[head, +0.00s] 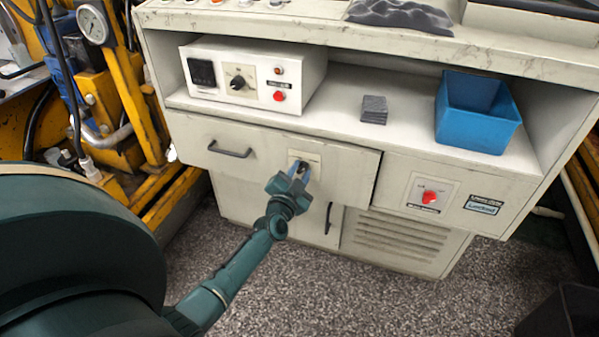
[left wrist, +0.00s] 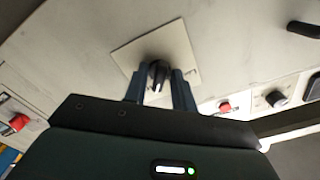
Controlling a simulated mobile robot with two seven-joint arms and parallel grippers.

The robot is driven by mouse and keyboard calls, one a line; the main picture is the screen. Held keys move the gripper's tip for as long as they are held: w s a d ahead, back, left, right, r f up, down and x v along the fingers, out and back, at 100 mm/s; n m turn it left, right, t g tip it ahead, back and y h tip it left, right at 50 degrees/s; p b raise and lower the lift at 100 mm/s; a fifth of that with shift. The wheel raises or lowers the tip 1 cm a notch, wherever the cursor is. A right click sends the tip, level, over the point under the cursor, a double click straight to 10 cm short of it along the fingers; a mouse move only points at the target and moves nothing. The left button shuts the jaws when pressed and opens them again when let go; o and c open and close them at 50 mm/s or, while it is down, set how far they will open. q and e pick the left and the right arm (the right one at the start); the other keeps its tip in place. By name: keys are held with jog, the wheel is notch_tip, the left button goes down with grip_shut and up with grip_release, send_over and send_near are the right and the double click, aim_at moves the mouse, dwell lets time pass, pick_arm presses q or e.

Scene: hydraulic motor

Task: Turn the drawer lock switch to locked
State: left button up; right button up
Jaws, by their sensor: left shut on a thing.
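The drawer (head: 235,133) is a cream panel with a black bar handle (head: 230,151) on its left. Its right edge seems to stand slightly out from the cabinet. The lock switch is a black knob (left wrist: 157,72) on a pale square plate (left wrist: 183,43), which also shows in the head view (head: 312,157). My left gripper (head: 300,168) is at the plate, its two blue fingers on either side of the knob and shut on it in the left wrist view (left wrist: 160,86). A light pointer mark shows on the knob. Any lock labels are unreadable. My right gripper is not in view.
A control box (head: 255,72) with a dial and red button, a dark stack of pads (head: 374,109) and a blue bin (head: 476,125) sit on the shelf above. A red switch (head: 429,197) is on the right panel. Yellow machinery (head: 140,90) stands left. Speckled floor (head: 330,290) is free in front.

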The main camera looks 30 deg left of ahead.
pick_arm(q)
jog(key=n+p, duration=0.1)
jog(key=n, duration=0.7)
jog(key=shift+d+n, duration=0.1)
jog(key=shift+n, duration=0.3)
jog(key=n, duration=0.5)
jog(key=shift+n, duration=1.3)
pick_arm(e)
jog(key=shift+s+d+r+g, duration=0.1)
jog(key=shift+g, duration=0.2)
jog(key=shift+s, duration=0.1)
pick_arm(q)
jog(key=o, duration=0.7)
